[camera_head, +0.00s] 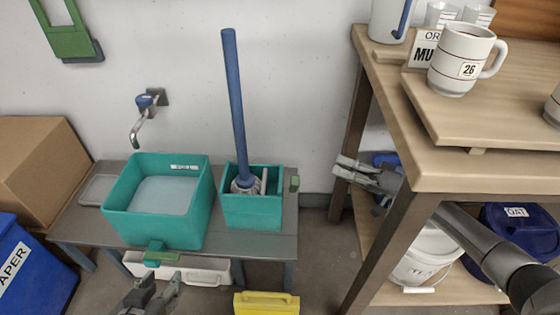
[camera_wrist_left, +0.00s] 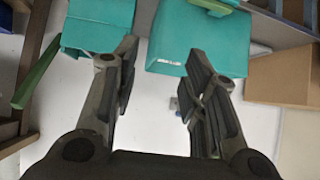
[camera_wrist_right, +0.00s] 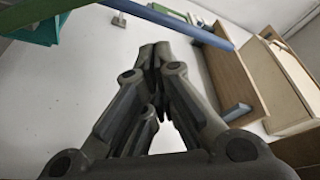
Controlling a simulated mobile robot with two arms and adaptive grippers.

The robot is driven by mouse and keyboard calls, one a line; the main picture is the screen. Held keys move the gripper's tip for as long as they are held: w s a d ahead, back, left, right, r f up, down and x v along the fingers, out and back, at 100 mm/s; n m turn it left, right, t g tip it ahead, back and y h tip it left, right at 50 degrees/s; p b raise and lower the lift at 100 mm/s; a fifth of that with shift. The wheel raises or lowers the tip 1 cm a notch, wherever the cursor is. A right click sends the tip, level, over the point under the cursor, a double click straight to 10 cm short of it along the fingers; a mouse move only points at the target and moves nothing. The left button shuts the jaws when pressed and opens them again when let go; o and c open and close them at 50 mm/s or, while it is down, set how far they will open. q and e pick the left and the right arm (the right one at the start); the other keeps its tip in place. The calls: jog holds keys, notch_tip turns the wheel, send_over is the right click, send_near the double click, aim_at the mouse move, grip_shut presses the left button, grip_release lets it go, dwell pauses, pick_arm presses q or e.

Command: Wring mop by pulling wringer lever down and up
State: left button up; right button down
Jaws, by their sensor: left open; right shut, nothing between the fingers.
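A mop with a blue handle (camera_head: 233,105) stands nearly upright in the small teal wringer bucket (camera_head: 252,212); its head is mostly hidden inside. A green piece (camera_head: 294,184), possibly the lever's end, shows at that bucket's right side. A long green bar (camera_wrist_left: 36,80) shows beside teal in the left wrist view. A larger teal basin (camera_head: 158,225) with pale liquid stands left of the wringer. My left gripper (camera_head: 152,283) is open and empty in front of the basin. My right gripper (camera_head: 342,165) is shut and empty, right of the wringer, near the wooden table's leg.
The wooden table (camera_head: 480,172) with mugs (camera_head: 462,62) stands close to my right arm. Lidded buckets (camera_head: 428,252) sit on its lower shelf. A yellow object (camera_head: 266,303) lies on the floor in front. A cardboard box (camera_head: 40,165) and blue bin (camera_head: 35,275) are at left.

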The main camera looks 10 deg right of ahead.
aim_at(294, 186)
pick_arm(q)
jog(key=w+d+r+t+h+b, duration=0.1)
jog(key=w+d+r+t+b, duration=0.1)
jog(key=w+r+t, duration=0.3)
jog(key=shift+w+d+r+t+h, duration=0.15)
jog(key=shift+d+r+t+h, duration=0.25)
jog(key=shift+r, duration=1.5)
pick_arm(e)
jog(key=w+a, duration=0.2)
jog(key=a, duration=0.7)
jog(key=shift+f, duration=0.2)
jog(key=shift+s+a+f+n+y, duration=0.2)
jog(key=shift+s+f+n, duration=0.15)
jog(key=shift+s+n, duration=0.15)
jog(key=shift+s+a+f+n+y, duration=0.15)
jog(key=shift+s+f+n, duration=0.2)
jog(key=shift+s, duration=0.25)
jog(key=shift+r, duration=0.15)
